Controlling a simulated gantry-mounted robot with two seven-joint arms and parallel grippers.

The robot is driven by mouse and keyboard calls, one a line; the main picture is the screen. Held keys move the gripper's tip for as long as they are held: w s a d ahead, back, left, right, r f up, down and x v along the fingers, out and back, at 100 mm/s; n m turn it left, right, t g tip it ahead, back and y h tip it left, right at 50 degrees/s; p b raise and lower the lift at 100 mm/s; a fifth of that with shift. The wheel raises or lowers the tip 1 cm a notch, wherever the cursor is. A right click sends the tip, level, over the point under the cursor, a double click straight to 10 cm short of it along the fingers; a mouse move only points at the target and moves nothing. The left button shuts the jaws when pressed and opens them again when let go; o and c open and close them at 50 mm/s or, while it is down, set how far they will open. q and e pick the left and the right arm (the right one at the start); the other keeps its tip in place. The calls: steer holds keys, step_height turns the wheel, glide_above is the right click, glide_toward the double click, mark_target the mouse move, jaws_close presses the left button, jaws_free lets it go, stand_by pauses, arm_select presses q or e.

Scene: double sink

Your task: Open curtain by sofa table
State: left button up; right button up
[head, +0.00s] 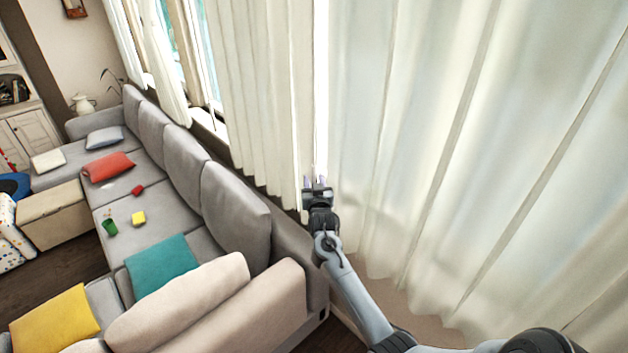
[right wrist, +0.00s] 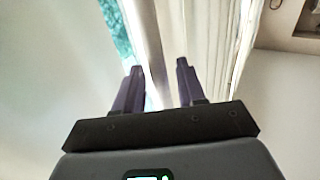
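A large pale curtain (head: 430,110) hangs across the right half of the head view. Another pale curtain (head: 258,90) hangs left of it, with a bright narrow strip between the two. My right gripper (head: 318,182) is raised at the lower end of this strip, close to the curtain edges. In the right wrist view its two fingers (right wrist: 159,72) stand apart. Pale curtain folds (right wrist: 215,40) and a light upright strip show beyond them; I cannot tell whether any cloth lies between the fingers. My left gripper is not in view. No sofa table is clearly seen.
A grey sectional sofa (head: 235,210) runs along the window wall, left of my right arm. Cushions, a teal cloth (head: 160,262) and small items lie on it. A beige box seat (head: 52,214) stands before it. More curtains (head: 150,55) hang at the far window.

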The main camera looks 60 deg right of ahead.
steer(key=shift+w+d, duration=0.3)
steer(key=shift+d, duration=0.1)
steer(key=shift+c, duration=0.3)
jaws_close()
